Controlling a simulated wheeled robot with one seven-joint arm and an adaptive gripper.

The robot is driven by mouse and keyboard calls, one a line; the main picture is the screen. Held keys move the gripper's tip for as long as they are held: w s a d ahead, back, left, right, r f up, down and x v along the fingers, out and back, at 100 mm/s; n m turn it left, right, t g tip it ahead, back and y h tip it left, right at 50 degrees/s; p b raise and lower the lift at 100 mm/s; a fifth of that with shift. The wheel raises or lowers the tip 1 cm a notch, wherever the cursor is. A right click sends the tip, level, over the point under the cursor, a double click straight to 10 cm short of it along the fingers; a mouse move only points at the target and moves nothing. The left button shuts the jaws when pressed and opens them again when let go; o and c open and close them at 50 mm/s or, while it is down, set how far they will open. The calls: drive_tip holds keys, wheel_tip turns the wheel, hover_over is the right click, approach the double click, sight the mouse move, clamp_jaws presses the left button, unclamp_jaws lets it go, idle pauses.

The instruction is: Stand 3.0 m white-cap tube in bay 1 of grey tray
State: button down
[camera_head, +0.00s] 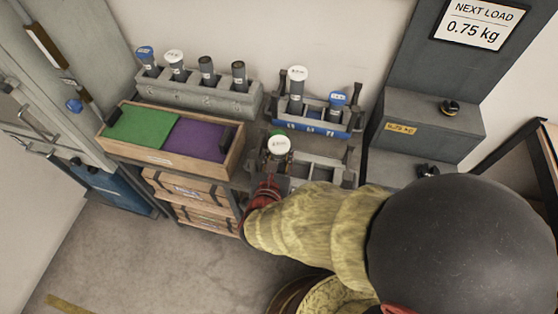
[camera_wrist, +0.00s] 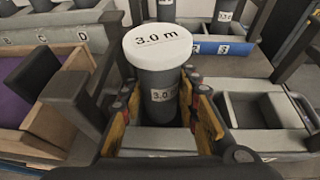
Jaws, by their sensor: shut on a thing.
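The white-cap tube, marked 3.0 m, stands upright in my gripper (camera_wrist: 160,95); its white cap (camera_wrist: 158,46) and dark body (camera_wrist: 162,85) show in the wrist view. My fingers are shut on the body from both sides below the cap. In the head view the white-cap tube (camera_head: 279,146) is at the left end of the grey tray (camera_head: 325,160), and my gripper is mostly hidden there. The grey tray (camera_wrist: 262,110) shows empty bays right of the tube in the wrist view. The tube's lower end is hidden, so I cannot tell whether it touches the bay floor.
A blue tray (camera_head: 318,126) behind holds a white-cap and a blue-cap tube. A grey rack (camera_head: 200,97) at the back left holds several tubes. A wooden box (camera_head: 228,160) with green and purple panels is close left. A grey cabinet (camera_head: 425,135) stands right.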

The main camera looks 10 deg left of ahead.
drive_tip(key=shift+f, duration=0.65)
drive_tip(key=shift+f+b, duration=0.2)
drive_tip(key=shift+b, duration=0.15)
drive_tip(key=c, duration=1.3)
unclamp_jaws()
drive_tip(key=shift+c, duration=0.2)
drive_tip(key=shift+r, duration=0.15)
drive_tip(key=shift+s+r+p, duration=0.2)
drive_tip(key=shift+p, duration=0.15)
drive_tip(key=p+v, duration=0.4)
drive_tip(key=v, duration=0.7)
drive_tip(key=shift+s, duration=0.3)
